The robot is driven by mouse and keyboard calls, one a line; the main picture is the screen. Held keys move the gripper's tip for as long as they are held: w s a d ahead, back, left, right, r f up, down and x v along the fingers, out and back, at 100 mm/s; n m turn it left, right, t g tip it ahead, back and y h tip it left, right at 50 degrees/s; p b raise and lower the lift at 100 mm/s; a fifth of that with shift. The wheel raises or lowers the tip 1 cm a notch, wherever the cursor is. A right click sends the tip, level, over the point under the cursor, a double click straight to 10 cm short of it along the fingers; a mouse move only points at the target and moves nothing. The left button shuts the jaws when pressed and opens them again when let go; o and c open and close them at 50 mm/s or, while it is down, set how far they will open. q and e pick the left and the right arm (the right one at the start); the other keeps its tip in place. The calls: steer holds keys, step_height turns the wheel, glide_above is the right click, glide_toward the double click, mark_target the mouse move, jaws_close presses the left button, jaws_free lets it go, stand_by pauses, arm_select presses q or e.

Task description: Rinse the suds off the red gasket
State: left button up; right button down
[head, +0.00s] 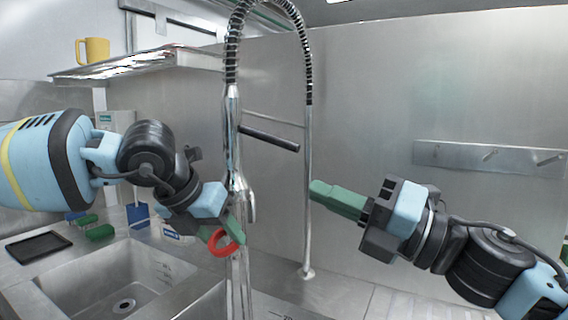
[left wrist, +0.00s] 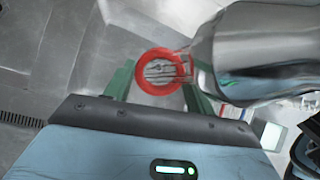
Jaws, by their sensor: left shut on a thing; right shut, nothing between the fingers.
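The red gasket (head: 213,244) is a ring held at the fingertips of my left gripper (head: 228,230), which is shut on it. In the left wrist view the gasket (left wrist: 142,86) spans the space between the green fingers (left wrist: 158,85). The tap's metal spray head (head: 247,205) hangs just above and beside it. The spray head (left wrist: 262,50) overlaps the gasket's right edge there. A clear stream, seemingly water (head: 240,285), falls below the head by the gasket; contact is unclear. I cannot make out suds. My right gripper (head: 325,193) is shut and empty, right of the tap.
The tap's upright pipe (head: 308,190) stands between my grippers, with a dark handle bar (head: 268,138). A sink basin (head: 95,275) lies at lower left. A black tray (head: 38,245), green brushes (head: 98,231) and a blue scraper (head: 138,214) sit behind it. A shelf (head: 150,62) holds a yellow mug (head: 95,50).

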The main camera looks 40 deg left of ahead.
mark_target(268, 138)
steer(key=f+n+y, duration=0.1)
steer(key=n, duration=0.1)
steer(key=f+n+t, duration=0.1)
steer(key=f+n, duration=0.1)
steer(key=n, duration=0.1)
steer(key=w+f+n+y, duration=0.1)
steer(key=f+n, duration=0.1)
steer(key=n, duration=0.1)
steer(key=shift+a+f+y, duration=0.15)
steer(key=shift+a+y, duration=0.05)
steer(key=shift+y, duration=0.1)
steer(key=a+r, duration=0.8)
steer(key=shift+w+r, duration=0.2)
steer(key=shift+w, duration=0.05)
stand_by(0.4)
steer(key=shift+r, duration=0.1)
